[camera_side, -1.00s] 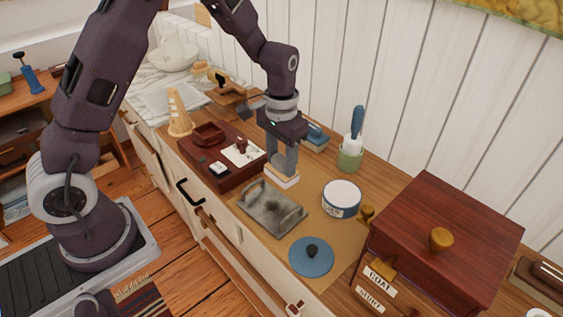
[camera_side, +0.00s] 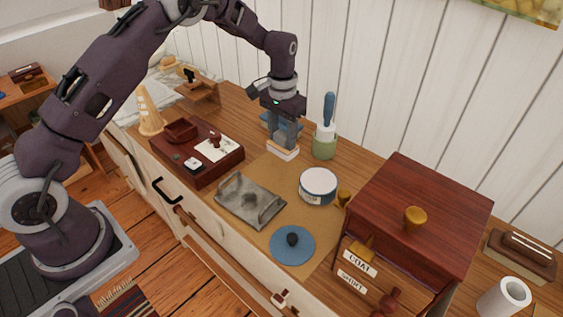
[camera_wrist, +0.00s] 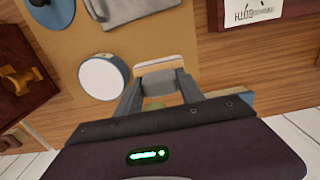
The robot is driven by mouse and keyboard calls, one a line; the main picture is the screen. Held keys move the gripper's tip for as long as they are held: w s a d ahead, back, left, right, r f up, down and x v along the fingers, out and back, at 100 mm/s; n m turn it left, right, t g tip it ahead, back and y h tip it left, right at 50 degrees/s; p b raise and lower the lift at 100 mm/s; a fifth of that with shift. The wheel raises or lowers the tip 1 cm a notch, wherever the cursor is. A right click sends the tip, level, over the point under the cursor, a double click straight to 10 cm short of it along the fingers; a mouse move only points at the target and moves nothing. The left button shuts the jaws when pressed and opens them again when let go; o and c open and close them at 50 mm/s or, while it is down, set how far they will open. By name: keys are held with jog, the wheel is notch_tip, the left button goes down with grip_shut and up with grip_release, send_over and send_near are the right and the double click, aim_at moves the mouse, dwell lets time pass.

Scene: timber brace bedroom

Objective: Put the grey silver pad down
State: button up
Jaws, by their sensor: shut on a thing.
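My gripper (camera_side: 284,140) points down near the back of the worktop and is shut on a small pad (camera_side: 284,153). The pad has a pale, whitish lower edge with a tan layer, and its grey part is mostly covered by the fingers. In the wrist view the pad (camera_wrist: 159,66) sits between the fingertips (camera_wrist: 160,88). It is at or just above the wood, near the tan mat's back edge; I cannot tell whether it touches.
A green pot (camera_side: 325,147) with a blue-handled brush stands close right of the gripper. A round white-topped tin (camera_side: 318,182), grey tray (camera_side: 235,205) and blue lid (camera_side: 292,256) are in front. A dark red box (camera_side: 190,172) stands left, a wooden cabinet (camera_side: 430,195) right.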

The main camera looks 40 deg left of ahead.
aim_at(282, 154)
notch_tip(282, 154, down, 6)
jog(key=shift+f, duration=0.2)
jog(key=shift+f, duration=0.1)
jog(key=o, duration=1.3)
notch_tip(282, 154, up, 12)
jog(key=shift+r, duration=0.2)
